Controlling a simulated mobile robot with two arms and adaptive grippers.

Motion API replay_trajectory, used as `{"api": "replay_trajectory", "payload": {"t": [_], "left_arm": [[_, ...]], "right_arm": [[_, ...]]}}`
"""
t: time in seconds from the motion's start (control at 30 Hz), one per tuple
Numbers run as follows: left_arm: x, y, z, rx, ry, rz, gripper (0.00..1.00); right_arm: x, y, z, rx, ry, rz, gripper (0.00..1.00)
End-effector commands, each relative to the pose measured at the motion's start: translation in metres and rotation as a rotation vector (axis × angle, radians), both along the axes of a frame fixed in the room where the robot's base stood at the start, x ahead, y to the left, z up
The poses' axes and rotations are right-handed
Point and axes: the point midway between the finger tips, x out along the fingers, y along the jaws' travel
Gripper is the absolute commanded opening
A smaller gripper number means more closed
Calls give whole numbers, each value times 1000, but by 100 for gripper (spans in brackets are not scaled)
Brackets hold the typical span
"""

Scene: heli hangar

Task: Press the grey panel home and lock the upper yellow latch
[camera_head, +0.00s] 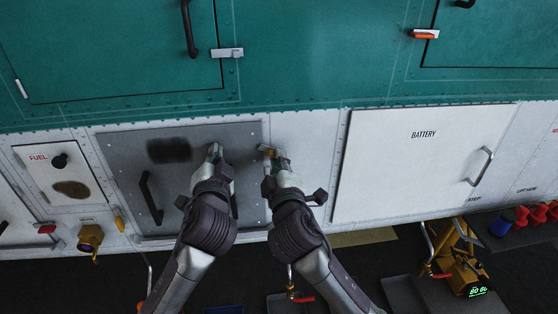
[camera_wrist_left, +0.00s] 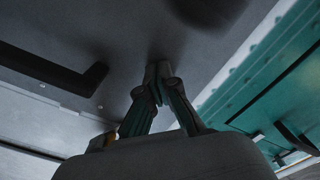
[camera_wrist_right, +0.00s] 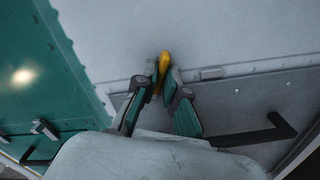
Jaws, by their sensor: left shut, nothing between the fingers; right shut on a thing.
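The grey panel (camera_head: 122,160) sits in the white lower hull, with black handles and a dark smudge. Its surface also shows in the left wrist view (camera_wrist_left: 120,40). My left gripper (camera_head: 215,149) is shut and empty, its fingertips at the panel's upper right area; in the left wrist view its tips (camera_wrist_left: 157,72) appear to touch the surface. The upper yellow latch (camera_head: 268,150) is at the panel's right edge. My right gripper (camera_head: 272,156) is shut on this latch, whose yellow end (camera_wrist_right: 164,62) sticks out between the fingers. Whether the latch overlaps the panel is hard to tell.
A yellow latch (camera_head: 119,219) is at the panel's lower left. The fuel panel (camera_head: 40,157) lies left, the white battery door (camera_head: 390,160) right. A yellow jack (camera_head: 455,255) stands below right. The green hull (camera_head: 300,60) above is clear of my arms.

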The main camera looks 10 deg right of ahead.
Motion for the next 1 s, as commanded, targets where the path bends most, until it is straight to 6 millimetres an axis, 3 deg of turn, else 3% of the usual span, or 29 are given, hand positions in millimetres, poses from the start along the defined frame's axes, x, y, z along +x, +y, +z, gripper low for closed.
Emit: {"api": "replay_trajectory", "payload": {"t": [0.2,0.57,0.6,0.7,1.0], "left_arm": [[0,0,1,0,-2,1,0],[0,0,1,0,-1,1,0],[0,0,1,0,-1,1,0],[0,0,1,0,-1,1,0],[0,0,1,0,-1,1,0]], "right_arm": [[0,-1,2,-347,-4,-1,0],[0,-1,2,-420,-4,-2,0],[0,0,2,-435,-4,-1,13],[0,0,2,-430,-3,-1,30],[0,0,1,-429,-1,0,31]]}}
